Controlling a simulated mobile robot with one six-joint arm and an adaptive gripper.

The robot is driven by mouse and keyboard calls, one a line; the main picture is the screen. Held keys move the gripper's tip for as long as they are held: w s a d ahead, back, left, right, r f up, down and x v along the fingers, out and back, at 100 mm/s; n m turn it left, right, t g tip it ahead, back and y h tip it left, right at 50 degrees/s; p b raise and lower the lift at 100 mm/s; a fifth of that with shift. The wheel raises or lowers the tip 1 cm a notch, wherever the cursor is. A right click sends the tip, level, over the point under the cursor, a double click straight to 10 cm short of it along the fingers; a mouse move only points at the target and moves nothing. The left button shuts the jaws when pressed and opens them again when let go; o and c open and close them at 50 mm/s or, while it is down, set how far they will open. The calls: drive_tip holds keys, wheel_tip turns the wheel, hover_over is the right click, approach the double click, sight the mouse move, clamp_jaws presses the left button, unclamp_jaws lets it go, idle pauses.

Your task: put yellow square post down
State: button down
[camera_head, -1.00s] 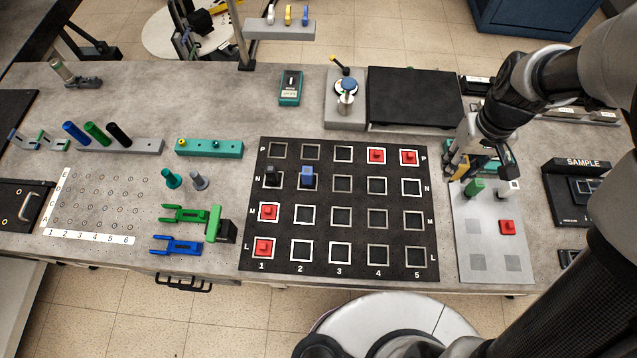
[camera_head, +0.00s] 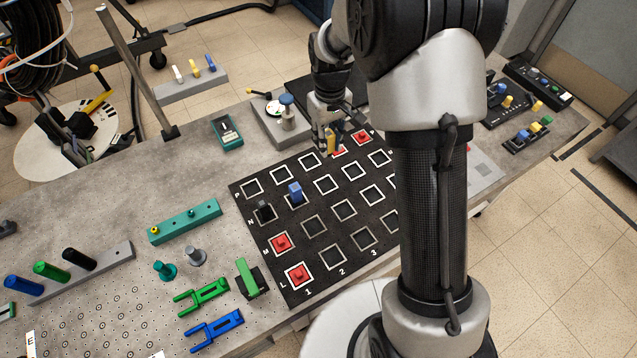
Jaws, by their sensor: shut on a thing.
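My gripper (camera_head: 328,142) is shut on a yellow square post (camera_head: 331,141), which shows only partly between the fingers. Both are over the far edge of the black grid board (camera_head: 285,223), at row P near columns 3 and 4. I cannot tell whether the post touches the board. A red piece (camera_head: 362,137) stands in the far right square of that row. Another red piece (camera_head: 339,152) is partly hidden by my gripper. The right part of the board is hidden behind my arm.
A blue post (camera_head: 295,193) and a black post (camera_head: 264,213) stand in row N. Red pieces (camera_head: 281,244) (camera_head: 299,276) sit in column 1. A teal holder (camera_head: 185,222) lies left of the board.

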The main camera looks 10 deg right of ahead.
wheel_tip(320, 180, down, 16)
drive_tip(key=b, duration=0.3)
drive_tip(key=shift+b, duration=0.3)
drive_tip(key=shift+f, duration=0.1)
drive_tip(key=c, duration=1.4)
unclamp_jaws()
drive_tip(key=shift+o, duration=0.2)
